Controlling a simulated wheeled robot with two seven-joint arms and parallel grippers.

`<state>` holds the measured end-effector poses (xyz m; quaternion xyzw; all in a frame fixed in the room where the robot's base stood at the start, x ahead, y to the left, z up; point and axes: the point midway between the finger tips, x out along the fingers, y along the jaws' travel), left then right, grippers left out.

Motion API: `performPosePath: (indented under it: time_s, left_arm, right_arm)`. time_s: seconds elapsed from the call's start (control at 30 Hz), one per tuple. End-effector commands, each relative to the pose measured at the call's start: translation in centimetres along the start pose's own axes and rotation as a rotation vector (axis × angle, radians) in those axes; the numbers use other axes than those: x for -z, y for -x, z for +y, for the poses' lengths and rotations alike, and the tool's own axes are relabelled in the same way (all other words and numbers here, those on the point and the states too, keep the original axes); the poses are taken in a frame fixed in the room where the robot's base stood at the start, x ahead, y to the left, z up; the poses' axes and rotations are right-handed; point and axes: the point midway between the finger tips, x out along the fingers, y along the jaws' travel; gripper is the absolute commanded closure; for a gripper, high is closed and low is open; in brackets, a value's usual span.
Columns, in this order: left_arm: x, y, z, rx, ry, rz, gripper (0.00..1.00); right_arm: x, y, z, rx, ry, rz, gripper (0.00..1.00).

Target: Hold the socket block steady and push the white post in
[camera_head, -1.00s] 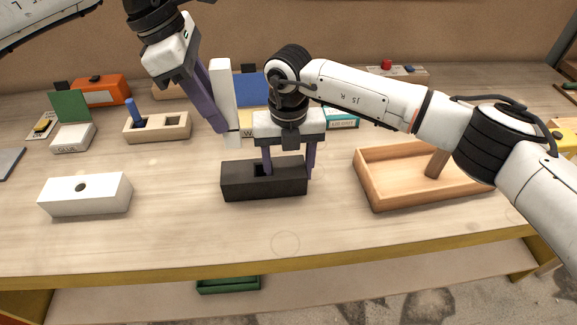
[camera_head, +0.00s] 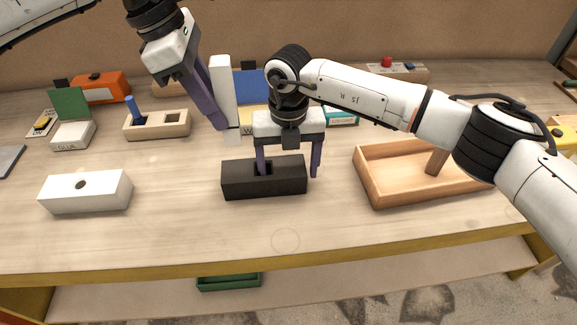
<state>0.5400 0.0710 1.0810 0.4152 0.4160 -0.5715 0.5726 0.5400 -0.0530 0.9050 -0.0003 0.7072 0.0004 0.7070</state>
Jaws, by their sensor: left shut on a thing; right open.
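The black socket block (camera_head: 265,185) lies on the table at the centre, with a dark square hole in its top. My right gripper (camera_head: 289,168) is open above its right half. One finger overlaps the hole in the picture and hides part of it; the other hangs just past the block's right end. The white post (camera_head: 222,85) is upright, behind and above the block's left end. My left gripper (camera_head: 220,122) is shut on the post; its purple fingers come down from the upper left. The post's lower end is apart from the block.
A white block (camera_head: 100,195) with a round hole lies at front left. A wooden block (camera_head: 155,131) with a blue peg stands behind it. A wooden tray (camera_head: 400,197) is at right, under my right arm. Several boxes line the back. The front table strip is clear.

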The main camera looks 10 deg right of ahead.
Motion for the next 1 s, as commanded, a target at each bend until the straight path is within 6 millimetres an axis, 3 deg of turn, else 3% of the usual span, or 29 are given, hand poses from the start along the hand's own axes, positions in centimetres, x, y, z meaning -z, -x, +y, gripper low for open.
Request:
performPosePath:
  time_s: [0.03,0.27,0.47,0.5,0.6,0.8,0.93,1.0]
  left_arm:
    - [-0.02,0.02,0.01,0.000,0.000,0.000,0.99]
    - [-0.02,0.02,0.01,0.000,0.000,0.000,0.99]
    - [-0.02,0.02,0.00,0.000,0.000,0.000,0.99]
    - [-0.02,0.02,0.01,0.000,0.000,0.000,0.99]
    - [-0.02,0.02,0.00,0.000,0.000,0.000,0.99]
    - [-0.02,0.02,0.01,0.000,0.000,0.000,0.99]
    - [-0.02,0.02,0.00,0.000,0.000,0.000,0.99]
    - [-0.02,0.02,0.01,0.000,0.000,0.000,0.99]
  right_arm:
    - [-0.01,0.02,0.00,0.000,0.000,0.000,0.28]
    - [-0.01,0.01,-0.01,0.000,0.000,0.000,0.64]
    - [-0.01,0.01,-0.01,0.000,0.000,0.000,0.64]
    - [-0.01,0.01,-0.01,0.000,0.000,0.000,0.38]
    - [-0.01,0.01,-0.01,0.000,0.000,0.000,0.21]
    - [-0.01,0.01,-0.01,0.000,0.000,0.000,0.21]
    - [-0.01,0.01,-0.01,0.000,0.000,0.000,0.02]
    - [0.00,0.01,0.00,0.000,0.000,0.000,0.02]
